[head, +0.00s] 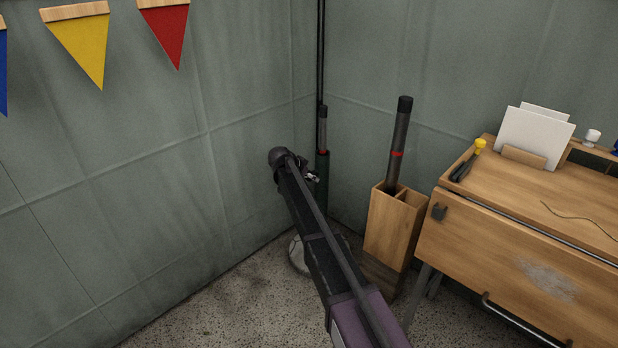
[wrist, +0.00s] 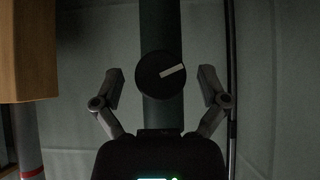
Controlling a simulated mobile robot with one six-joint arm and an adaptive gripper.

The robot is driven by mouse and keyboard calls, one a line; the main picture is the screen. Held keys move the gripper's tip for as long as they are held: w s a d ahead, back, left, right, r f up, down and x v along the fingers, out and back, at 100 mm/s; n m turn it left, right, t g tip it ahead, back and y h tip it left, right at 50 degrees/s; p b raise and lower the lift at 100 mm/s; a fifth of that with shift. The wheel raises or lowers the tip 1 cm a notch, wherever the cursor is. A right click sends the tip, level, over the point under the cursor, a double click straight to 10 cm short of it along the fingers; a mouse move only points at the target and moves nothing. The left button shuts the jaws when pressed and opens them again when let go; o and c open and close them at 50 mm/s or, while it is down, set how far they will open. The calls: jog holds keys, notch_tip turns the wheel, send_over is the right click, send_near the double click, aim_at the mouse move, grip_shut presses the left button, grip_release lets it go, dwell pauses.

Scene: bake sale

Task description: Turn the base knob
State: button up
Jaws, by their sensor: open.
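The bar slants up to the right. The knob sits on a dark green upright post (wrist: 160,20), whose green part also shows in the head view (head: 322,172). My gripper (wrist: 160,85) is open in the wrist view, with one finger on each side of the knob and a gap to it on both sides. In the head view my arm hides the knob and most of the post, and my gripper (head: 312,177) is small at its end.
A wooden box (head: 390,228) with a dark tube (head: 399,145) in it stands right of the post. A wooden desk (head: 530,285) with papers (head: 535,137) and a yellow-handled tool (head: 468,160) is further right. Grey walls close the corner behind. Floor left of my arm is clear.

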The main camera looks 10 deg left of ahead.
jog(key=c, duration=1.1)
jog(key=shift+c, duration=0.2)
jog(key=shift+h, duration=0.3)
jog(key=shift+w+f+n+g+h+b, duration=0.1)
jog(key=shift+w+n+g+h+b, duration=0.05)
jog(key=shift+n+g+h+b, duration=0.55)
jog(key=n+g+h+b, duration=0.1)
jog(key=n+h+b, duration=0.1)
jog(key=h, duration=0.1)
jog(key=shift+f+g, duration=0.2)
jog(key=shift+g, duration=0.2)
jog(key=n+g+h+b, duration=0.1)
jog(key=n+h+b, duration=0.1)
jog(key=h+b, duration=0.1)
jog(key=shift+f+b, duration=0.1)
jog(key=shift+b, duration=0.7)
jog(key=shift+n+g+h+b, duration=0.3)
jog(key=shift+n+h+b, duration=0.5)
jog(key=shift+h+b, duration=0.35)
jog(key=shift+r, duration=0.25)
